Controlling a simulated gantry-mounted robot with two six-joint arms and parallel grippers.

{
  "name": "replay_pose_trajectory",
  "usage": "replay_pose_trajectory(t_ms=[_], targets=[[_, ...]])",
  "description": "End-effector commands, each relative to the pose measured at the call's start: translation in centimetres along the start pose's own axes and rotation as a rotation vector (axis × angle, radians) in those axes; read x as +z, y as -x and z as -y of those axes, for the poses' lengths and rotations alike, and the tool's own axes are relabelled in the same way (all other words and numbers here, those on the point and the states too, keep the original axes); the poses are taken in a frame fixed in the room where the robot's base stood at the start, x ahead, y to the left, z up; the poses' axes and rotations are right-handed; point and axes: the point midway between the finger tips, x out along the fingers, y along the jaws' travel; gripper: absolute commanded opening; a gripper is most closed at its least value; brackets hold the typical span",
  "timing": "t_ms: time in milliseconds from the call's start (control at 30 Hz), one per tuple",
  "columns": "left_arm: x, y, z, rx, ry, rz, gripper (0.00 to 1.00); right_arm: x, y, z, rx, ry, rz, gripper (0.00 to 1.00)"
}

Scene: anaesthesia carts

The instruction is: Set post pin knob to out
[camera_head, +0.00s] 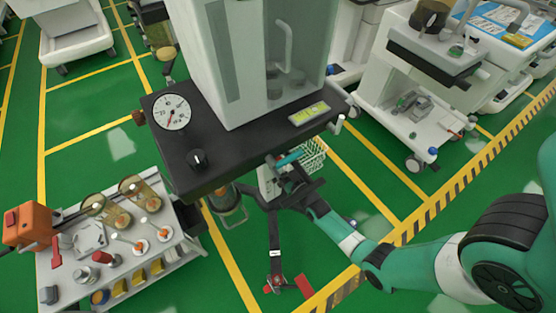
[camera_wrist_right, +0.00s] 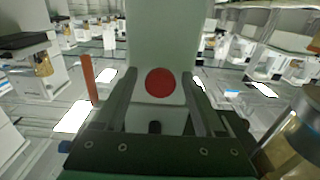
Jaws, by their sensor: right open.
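In the right wrist view a round red disc (camera_wrist_right: 160,82), which looks like the post pin knob seen end-on, sits on a pale post (camera_wrist_right: 160,30). My right gripper (camera_wrist_right: 155,98) is open, with one finger on each side of the disc and a gap on both sides. In the head view my right gripper (camera_head: 284,168) is under the front edge of the black table top (camera_head: 235,150), beside the pale post (camera_head: 268,184). The knob is hidden there. I cannot tell how far out it stands. My left gripper is not in view.
A dial gauge (camera_head: 171,113) and a black knob (camera_head: 198,159) are on the black top. A wire basket (camera_head: 312,156) hangs close behind my right gripper. A loaded white cart (camera_head: 115,250) stands at lower left.

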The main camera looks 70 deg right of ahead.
Motion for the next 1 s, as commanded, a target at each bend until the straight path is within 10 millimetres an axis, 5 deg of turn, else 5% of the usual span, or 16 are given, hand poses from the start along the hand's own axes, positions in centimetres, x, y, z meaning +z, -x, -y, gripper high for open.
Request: replay_pose_trajectory(t_ms=[67, 467, 1000], targets=[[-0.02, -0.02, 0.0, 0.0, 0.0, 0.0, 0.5, -0.01, 0.02, 0.0, 0.0, 0.0, 0.0, 0.69], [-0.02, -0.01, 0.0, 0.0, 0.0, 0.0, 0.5, -0.02, 0.05, 0.0, 0.0, 0.0, -0.001, 0.0], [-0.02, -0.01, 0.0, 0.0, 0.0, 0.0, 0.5, -0.01, 0.05, 0.01, 0.0, 0.0, -0.001, 0.0]])
